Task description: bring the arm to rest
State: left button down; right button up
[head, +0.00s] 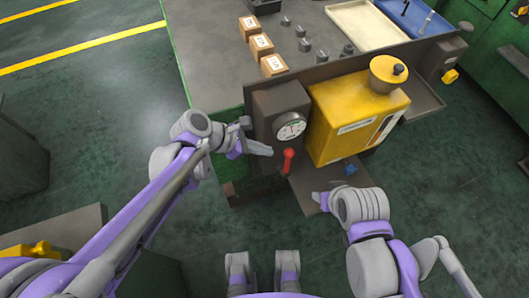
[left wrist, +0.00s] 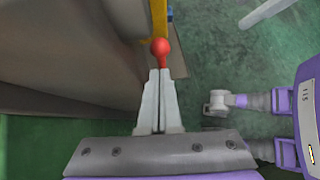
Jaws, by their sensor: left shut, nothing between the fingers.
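My left gripper (head: 268,150) reaches in from the left in the head view, beside the grey gauge box. In the left wrist view its two pale fingers (left wrist: 160,74) are together with nothing between them. A red-knobbed lever (head: 288,158) sits below the round gauge, just right of the left fingertips. Its red ball (left wrist: 160,46) shows just beyond the fingertips in the left wrist view; I cannot tell whether they touch. My right gripper (head: 320,198) is low and right of centre, below the yellow tank; its finger opening is unclear.
The yellow tank (head: 345,125) and gauge box (head: 268,107) stand at the bench's front edge. Small boxes (head: 261,46), grey knobs and a white tray (head: 365,24) lie on the bench top (head: 215,45). Green floor (head: 100,110) is open at left.

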pick_arm(q)
jog(key=a+r+p, duration=0.1)
jog(key=a+r, duration=0.3)
jog(key=r, duration=0.5)
pick_arm(e)
jog(key=shift+w+r, duration=0.1)
jog(key=shift+r, duration=0.6)
pick_arm(q)
jog(key=shift+s, duration=0.15)
jog(key=s+a+f+m+t+y+p, duration=0.1)
jog(key=s+a+m+t+y+p, duration=0.1)
jog(key=a+m, duration=0.6)
jog(key=s+a+f+m+t+y+p, duration=0.1)
jog(key=s+a+m+y+p, duration=0.3)
jog(key=s+a+m+y, duration=0.3)
jog(key=s+a+m, duration=0.1)
jog(key=s+m, duration=0.1)
jog(key=m, duration=0.2)
jog(key=shift+s+f+m+t, duration=0.15)
jog(key=shift+f+m+t, duration=0.15)
jog(key=shift+m+t, duration=0.1)
pick_arm(e)
notch_tip(320, 180, up, 7)
jog(key=w, duration=0.1)
jog(key=shift+w+f, duration=0.15)
jog(key=shift+w, duration=0.1)
jog(key=shift+d, duration=0.1)
